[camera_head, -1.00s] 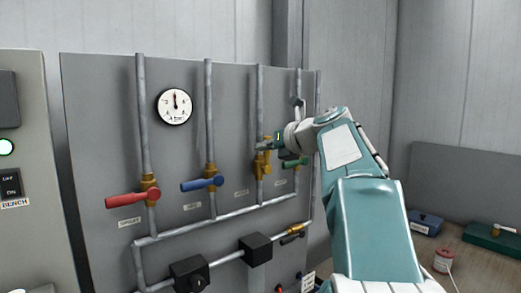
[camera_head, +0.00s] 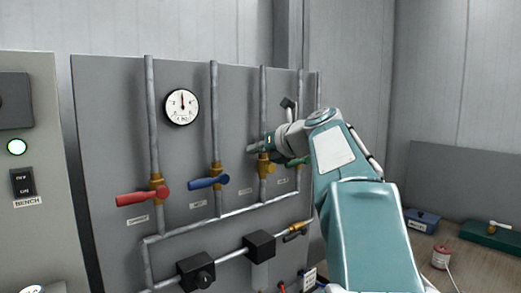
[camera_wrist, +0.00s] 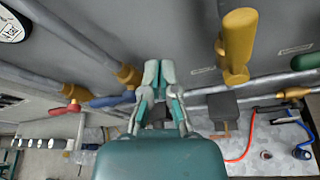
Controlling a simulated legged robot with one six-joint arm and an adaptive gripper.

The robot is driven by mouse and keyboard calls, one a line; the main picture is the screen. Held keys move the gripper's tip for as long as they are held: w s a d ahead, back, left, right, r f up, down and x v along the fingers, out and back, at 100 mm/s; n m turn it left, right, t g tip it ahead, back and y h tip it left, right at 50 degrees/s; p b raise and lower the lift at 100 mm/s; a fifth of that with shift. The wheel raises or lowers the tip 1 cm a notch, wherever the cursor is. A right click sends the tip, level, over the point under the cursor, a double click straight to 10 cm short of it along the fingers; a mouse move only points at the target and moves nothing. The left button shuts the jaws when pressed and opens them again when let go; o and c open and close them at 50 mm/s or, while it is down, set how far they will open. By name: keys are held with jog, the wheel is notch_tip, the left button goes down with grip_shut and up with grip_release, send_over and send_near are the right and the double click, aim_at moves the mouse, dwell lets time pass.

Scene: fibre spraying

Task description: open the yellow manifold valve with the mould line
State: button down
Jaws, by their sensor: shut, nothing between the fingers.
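The yellow manifold valve (camera_head: 265,169) sits on the third vertical pipe of the grey panel. It also shows large at the upper right of the wrist view (camera_wrist: 237,48). My gripper (camera_head: 251,149) is just above and left of it in the head view, in front of the pipe. In the wrist view my gripper (camera_wrist: 158,72) has its fingertips together and empty, left of the yellow valve and apart from it. My gripper and wrist cover part of the panel around the valve. I cannot tell the exact lever angle.
A red-handled valve (camera_head: 143,195) and a blue-handled valve (camera_head: 205,182) stand to the left, levers across their pipes. A green handle (camera_head: 298,161) is close on the right, partly hidden by my wrist. A gauge (camera_head: 181,106) and black boxes (camera_head: 196,271) are on the panel.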

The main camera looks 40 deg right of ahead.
jog(key=shift+s+d, duration=2.25)
jog(key=shift+s, duration=2.2)
jog(key=s+a+f+n+g, duration=0.1)
jog(key=a+f+n+g, duration=0.2)
jog(key=a+f+n, duration=0.5)
jog(key=s+a+f+n+g, duration=0.1)
jog(key=a+f+n+g, duration=0.1)
jog(key=a+f+n, duration=0.65)
jog(key=s+a+f+n+g+h, duration=0.2)
jog(key=s+a+f+n, duration=1)
jog(key=n, duration=1)
notch_tip(320, 180, down, 3)
jog(key=shift+s+a+f+g+h, duration=0.1)
jog(key=shift+s+a+g+h, duration=0.2)
jog(key=shift+s+g, duration=0.4)
jog(key=shift+w, duration=0.1)
